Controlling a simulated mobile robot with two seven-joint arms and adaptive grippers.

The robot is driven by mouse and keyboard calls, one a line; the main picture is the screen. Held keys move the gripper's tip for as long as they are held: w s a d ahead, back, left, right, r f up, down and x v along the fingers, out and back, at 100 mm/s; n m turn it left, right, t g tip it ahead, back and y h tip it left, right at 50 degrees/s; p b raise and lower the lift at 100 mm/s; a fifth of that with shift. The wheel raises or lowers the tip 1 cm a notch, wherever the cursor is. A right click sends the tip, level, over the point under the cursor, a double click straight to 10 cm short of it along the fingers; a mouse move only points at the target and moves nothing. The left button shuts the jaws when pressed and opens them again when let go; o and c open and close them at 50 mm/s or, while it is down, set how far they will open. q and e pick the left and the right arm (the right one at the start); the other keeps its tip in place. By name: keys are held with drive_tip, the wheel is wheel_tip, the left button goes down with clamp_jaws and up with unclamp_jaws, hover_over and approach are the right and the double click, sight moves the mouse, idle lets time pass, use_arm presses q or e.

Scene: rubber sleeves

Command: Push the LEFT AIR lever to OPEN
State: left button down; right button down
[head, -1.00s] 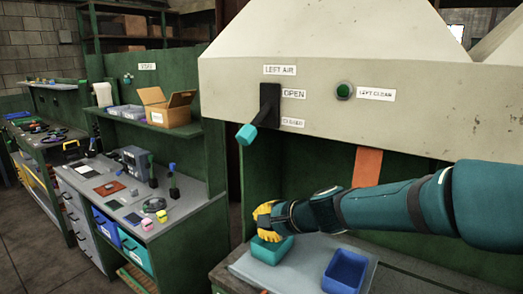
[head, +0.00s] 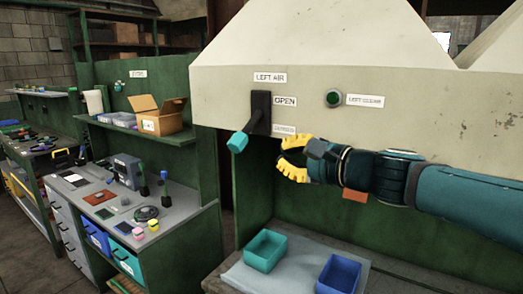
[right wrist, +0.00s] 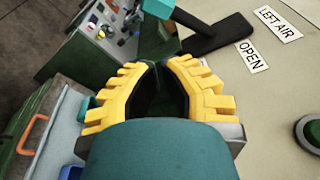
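The LEFT AIR lever (head: 237,142) has a teal grip on a dark arm. It sticks out from a black plate (head: 261,105) on the pale hood, and its grip hangs low, about level with the lower, blurred label (head: 284,130). The OPEN label (head: 285,101) is beside the plate's upper part. My right gripper (head: 281,156), with yellow fingers, is right of and slightly below the grip, apart from it. In the right wrist view, the fingers (right wrist: 163,62) curve together at their tips, with nothing seen held; whether they meet is unclear. The teal grip (right wrist: 185,14) shows beyond them.
A green button (head: 334,98) labelled LEFT CLEAR is right of the lever. Below the hood, a teal bin (head: 265,250) and a blue bin (head: 338,274) stand on a pale mat. A cluttered workbench (head: 185,205) is at left.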

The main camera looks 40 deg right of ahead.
sight(248, 129)
drive_tip(key=r+x, duration=0.1)
drive_tip(key=x, duration=0.8)
drive_tip(key=shift+w+a+f+b, duration=0.15)
drive_tip(key=shift+w+f+b, duration=0.25)
drive_tip(key=shift+f, duration=0.1)
